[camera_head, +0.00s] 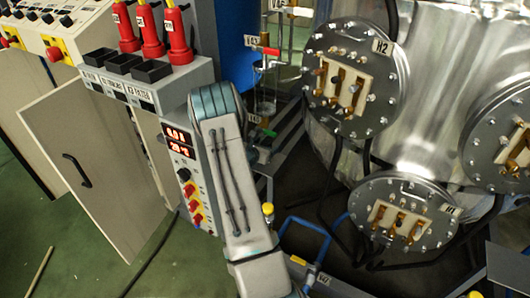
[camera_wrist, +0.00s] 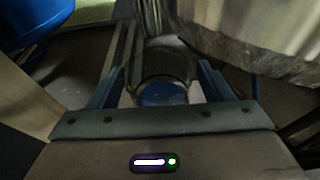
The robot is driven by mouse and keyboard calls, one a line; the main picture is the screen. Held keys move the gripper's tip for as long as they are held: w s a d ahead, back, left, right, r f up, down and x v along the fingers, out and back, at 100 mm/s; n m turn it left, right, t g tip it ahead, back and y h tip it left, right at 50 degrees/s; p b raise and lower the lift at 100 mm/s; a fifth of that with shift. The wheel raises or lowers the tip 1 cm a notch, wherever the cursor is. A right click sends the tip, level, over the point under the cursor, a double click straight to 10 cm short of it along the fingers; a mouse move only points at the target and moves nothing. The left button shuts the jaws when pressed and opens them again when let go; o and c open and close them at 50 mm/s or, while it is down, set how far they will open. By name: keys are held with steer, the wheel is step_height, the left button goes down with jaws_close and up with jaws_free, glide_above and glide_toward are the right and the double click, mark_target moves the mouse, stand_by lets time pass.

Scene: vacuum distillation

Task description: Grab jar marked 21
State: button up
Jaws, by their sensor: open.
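A clear glass jar (camera_wrist: 162,72) stands between the two blue-grey fingers of my gripper (camera_wrist: 160,67) in the wrist view. The fingers are apart, one on each side of the jar, and I cannot tell whether either touches it. Something blue shows through or inside the lower part of the jar. No number 21 can be read on it. In the head view my arm reaches down the middle of the picture, and my gripper and this jar cannot be made out.
A steel vessel with bolted round flanges marked H2 (camera_head: 352,78) and H1 (camera_head: 403,218) fills the right side. A control cabinet (camera_head: 180,95) with red plugs (camera_head: 150,33) stands left of my arm. Blue pipe (camera_head: 312,226) and dark cables run low down. Green floor lies open at lower left.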

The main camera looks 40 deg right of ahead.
steer(key=shift+w+d+f, duration=0.2)
steer(key=shift+d, duration=0.45)
steer(key=shift+a, duration=0.1)
steer(key=c, duration=1.2)
steer(key=shift+c, duration=0.5)
steer(key=shift+r, duration=0.2)
